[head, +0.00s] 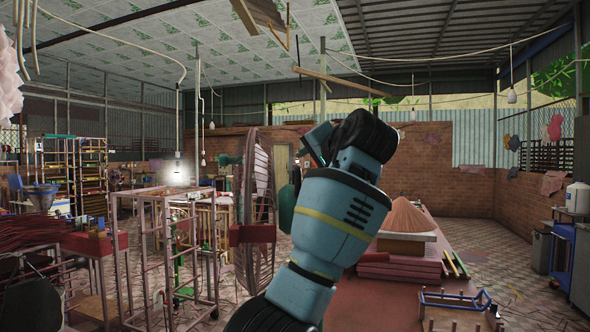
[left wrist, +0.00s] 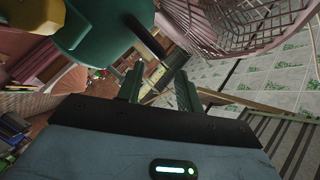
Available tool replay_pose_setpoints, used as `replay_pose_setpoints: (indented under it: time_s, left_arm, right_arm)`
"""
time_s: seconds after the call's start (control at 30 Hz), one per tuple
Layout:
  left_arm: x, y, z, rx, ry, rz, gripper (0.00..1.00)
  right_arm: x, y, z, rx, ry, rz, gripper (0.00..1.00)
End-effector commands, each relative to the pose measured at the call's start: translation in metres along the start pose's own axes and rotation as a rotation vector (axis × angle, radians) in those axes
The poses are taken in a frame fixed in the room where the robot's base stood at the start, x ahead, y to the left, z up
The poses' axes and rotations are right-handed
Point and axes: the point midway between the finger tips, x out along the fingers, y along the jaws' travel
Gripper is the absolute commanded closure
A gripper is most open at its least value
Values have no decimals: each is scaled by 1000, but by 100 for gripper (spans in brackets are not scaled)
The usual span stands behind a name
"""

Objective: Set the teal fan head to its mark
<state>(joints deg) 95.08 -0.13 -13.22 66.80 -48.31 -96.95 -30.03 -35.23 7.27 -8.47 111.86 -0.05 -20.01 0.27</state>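The teal fan head shows in the left wrist view as a rounded teal housing (left wrist: 95,35) at upper left, with its pink wire cage (left wrist: 225,30) to the right. In the head view the pink cage (head: 258,210) stands nearly edge-on left of my arm; part of the teal housing (head: 286,206) shows between them. My left gripper (head: 316,145) is raised beside the fan, partly hidden by my wrist. In the left wrist view its fingers (left wrist: 160,72) are apart, with a dark rod-like part near the tips; I cannot tell whether they touch it. My right gripper is not visible. No mark is discernible.
A red-topped table (head: 375,300) runs along the right of my arm, carrying a brown powder cone (head: 405,217) on pink stacks (head: 400,265) and a small frame rack (head: 455,308). Metal frames (head: 180,250) stand left of the fan. Tiled floor (head: 505,255) is open at right.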

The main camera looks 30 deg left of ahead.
Motion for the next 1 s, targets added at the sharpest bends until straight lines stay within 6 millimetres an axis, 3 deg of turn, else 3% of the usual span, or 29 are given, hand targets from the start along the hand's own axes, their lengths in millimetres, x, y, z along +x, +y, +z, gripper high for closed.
replay_pose_setpoints:
  time_s: [0.6, 1.0]
  left_arm:
    - [72, -1, 0, -1, -1, 0, 64]
    - [78, 0, 0, -1, -1, 1, 67]
  right_arm:
    - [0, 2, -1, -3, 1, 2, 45]
    - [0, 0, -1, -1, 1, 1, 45]
